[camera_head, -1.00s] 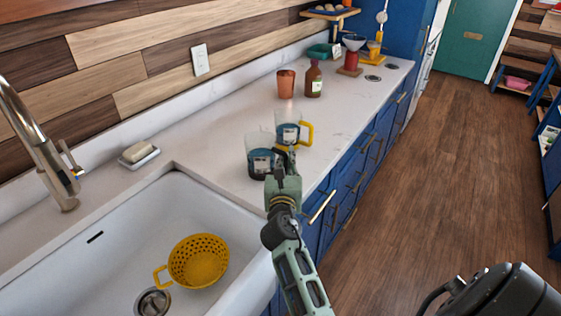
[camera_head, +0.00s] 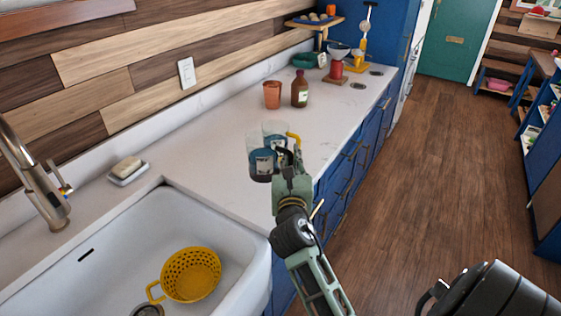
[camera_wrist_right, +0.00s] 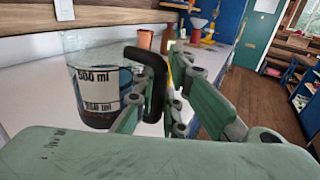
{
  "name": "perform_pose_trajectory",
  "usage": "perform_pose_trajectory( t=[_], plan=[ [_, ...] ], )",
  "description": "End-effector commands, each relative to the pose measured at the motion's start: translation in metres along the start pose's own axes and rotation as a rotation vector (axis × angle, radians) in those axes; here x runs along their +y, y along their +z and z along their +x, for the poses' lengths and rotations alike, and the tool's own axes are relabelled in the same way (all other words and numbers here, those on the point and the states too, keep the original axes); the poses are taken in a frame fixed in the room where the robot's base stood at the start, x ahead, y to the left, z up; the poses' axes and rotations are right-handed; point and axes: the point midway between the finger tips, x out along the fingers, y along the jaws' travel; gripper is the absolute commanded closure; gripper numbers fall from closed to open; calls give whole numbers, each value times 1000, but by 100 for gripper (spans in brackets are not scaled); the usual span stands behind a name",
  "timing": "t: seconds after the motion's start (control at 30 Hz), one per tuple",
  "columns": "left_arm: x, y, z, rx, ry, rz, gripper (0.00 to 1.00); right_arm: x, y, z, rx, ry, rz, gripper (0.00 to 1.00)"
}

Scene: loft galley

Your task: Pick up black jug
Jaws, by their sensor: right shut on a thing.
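The black jug (camera_head: 261,166) is a clear measuring cup with a black handle, dark contents and a white label. My right gripper (camera_head: 290,165) is shut on its black handle (camera_wrist_right: 150,62), on the jug's right side. In the wrist view the jug (camera_wrist_right: 98,90) stands upright left of the fingers, its label reading 500 ml. It looks raised a little off the counter, though its base is partly hidden. A similar jug with a yellow handle (camera_head: 293,137) is close behind it, partly covered.
A white sink (camera_head: 100,240) with a yellow colander (camera_head: 191,275) lies at the front left. An orange cup (camera_head: 272,95) and a brown bottle (camera_head: 300,90) stand farther back on the white counter (camera_head: 215,140). The counter between them and the jugs is clear.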

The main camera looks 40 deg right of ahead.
Motion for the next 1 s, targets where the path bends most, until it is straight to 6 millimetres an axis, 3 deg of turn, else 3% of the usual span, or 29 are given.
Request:
perform_pose_trajectory(
  t=[0.5, 1.0],
  plan=[
    [0, 0, -5, 0, 0, -1, 60, -39, 30, -26, -6, 1, 1, 100],
    [0, 0, -6, 0, 0, 0, 60, -51, 39, -35, -4, 1, 1, 100]
  ],
)
